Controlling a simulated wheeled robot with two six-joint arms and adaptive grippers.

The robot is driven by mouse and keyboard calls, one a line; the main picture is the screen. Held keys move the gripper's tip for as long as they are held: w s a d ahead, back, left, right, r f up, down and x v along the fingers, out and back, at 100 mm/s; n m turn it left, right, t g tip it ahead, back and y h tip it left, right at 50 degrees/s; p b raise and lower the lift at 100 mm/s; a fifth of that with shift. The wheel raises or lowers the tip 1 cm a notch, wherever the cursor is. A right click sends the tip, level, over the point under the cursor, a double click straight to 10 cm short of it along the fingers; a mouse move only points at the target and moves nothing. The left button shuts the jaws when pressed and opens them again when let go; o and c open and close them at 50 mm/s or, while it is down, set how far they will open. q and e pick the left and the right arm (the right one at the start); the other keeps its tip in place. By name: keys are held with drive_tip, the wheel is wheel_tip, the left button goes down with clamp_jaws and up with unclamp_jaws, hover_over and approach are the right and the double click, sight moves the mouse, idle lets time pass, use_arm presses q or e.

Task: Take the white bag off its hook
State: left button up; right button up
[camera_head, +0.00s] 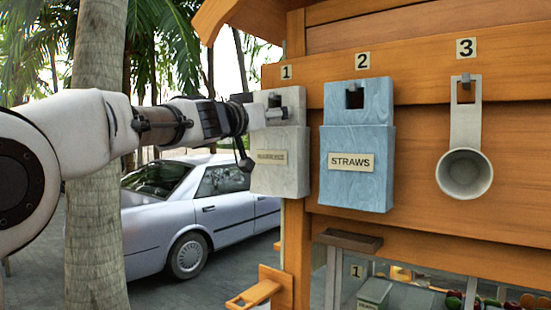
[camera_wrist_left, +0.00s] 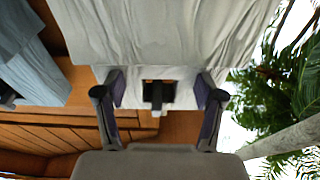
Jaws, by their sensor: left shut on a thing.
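The white bag (camera_head: 280,172) hangs under number 1 on the wooden stall wall, with a small label on its front that is too blurred to read. In the left wrist view the white bag (camera_wrist_left: 165,40) fills the upper middle, appearing upside down. Its narrower top has a slot with the dark hook (camera_wrist_left: 158,92) still through it. My left gripper (camera_head: 264,116) reaches in from the left at the bag's top. In the left wrist view my left gripper (camera_wrist_left: 160,88) has one finger at each side edge of that top and is shut on it. My right gripper is in neither view.
A blue bag (camera_head: 358,140) labelled STRAWS hangs close to the right under number 2. A white scoop (camera_head: 465,170) hangs under number 3. A small wooden ledge (camera_head: 258,292) sticks out below. A palm trunk (camera_head: 97,190) and a parked car (camera_head: 200,215) stand at the left.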

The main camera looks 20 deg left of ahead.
use_arm(q)
drive_tip(key=shift+w+d+f, duration=0.35)
drive_tip(key=shift+w, duration=0.3)
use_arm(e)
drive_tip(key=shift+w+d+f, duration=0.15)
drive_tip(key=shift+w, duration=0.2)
